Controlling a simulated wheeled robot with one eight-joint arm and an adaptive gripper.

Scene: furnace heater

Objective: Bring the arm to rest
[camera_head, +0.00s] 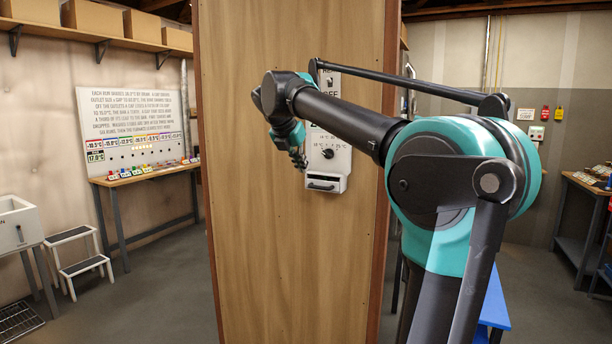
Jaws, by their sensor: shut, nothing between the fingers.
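My arm reaches from the right of the head view toward the wooden panel (285,250) in the middle. My gripper (300,163) is small in the picture, points down, and is shut and empty. It is just left of the white control unit (335,165) on the panel. Whether it touches the unit cannot be told. The unit has a black knob (327,153) and a drawer-like tray with a dark handle (322,186) at its bottom. My forearm hides part of the unit's upper half.
A workbench (150,178) with small coloured items stands at the left under a sign board (133,125). A step stool (78,262) and a white sink (15,224) are at the far left. A dark workbench (585,205) is at the right.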

